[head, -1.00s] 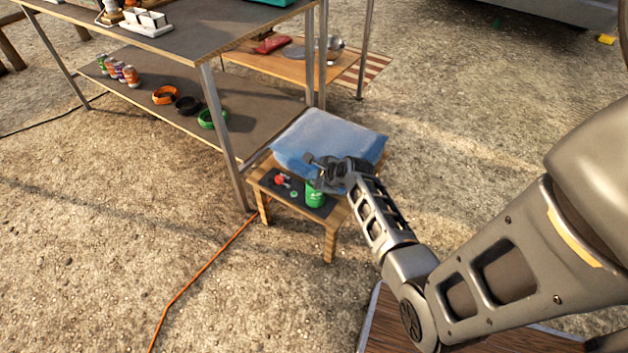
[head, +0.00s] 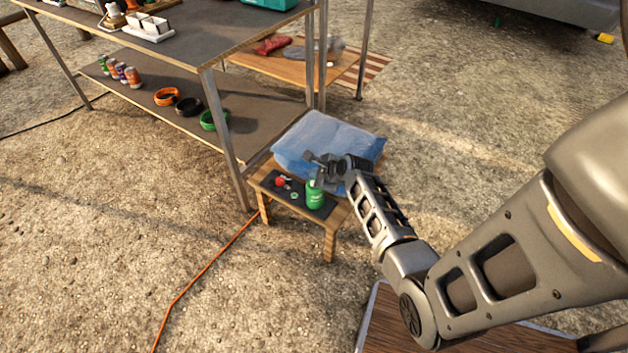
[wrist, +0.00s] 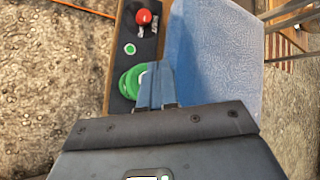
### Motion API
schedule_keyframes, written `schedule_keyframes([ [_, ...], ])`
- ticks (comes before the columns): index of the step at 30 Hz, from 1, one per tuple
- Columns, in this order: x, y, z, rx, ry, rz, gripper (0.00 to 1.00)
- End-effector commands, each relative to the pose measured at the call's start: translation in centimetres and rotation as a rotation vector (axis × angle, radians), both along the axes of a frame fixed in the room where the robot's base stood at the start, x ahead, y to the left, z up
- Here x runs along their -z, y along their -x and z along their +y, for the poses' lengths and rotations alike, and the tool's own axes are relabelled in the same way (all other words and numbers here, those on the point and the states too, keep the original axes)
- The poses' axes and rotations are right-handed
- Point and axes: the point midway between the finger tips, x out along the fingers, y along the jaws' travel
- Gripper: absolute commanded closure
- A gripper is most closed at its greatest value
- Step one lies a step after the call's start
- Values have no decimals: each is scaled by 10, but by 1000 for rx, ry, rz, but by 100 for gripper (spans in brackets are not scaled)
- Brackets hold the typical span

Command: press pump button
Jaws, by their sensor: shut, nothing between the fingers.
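A dark panel (head: 311,210) lies on a small wooden stool (head: 330,234). On it are a red knob (head: 281,182), a small green button (head: 294,195) and a green container (head: 315,197). The wrist view shows the red knob (wrist: 143,17), the green button with a pale rim (wrist: 130,49), and the green container (wrist: 127,84), partly hidden by my fingers. My gripper (wrist: 156,68) is shut and empty. In the head view my gripper (head: 314,170) is above the container; I cannot tell whether they touch. No label marks the pump button legibly.
A blue cushion-like block (head: 325,140) sits on the stool behind my gripper. A metal-legged shelf (head: 180,100) with cans and rings stands at the left. An orange cable (head: 195,283) runs over the gravel. Open ground lies in front.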

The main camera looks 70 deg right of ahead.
Motion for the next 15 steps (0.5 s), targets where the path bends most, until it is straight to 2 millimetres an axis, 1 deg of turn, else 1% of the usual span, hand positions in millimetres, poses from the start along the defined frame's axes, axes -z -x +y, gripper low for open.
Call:
schedule_keyframes([
  [1,-10,0,0,0,0,0,100],
  [15,-48,0,0,0,0,0,100],
])
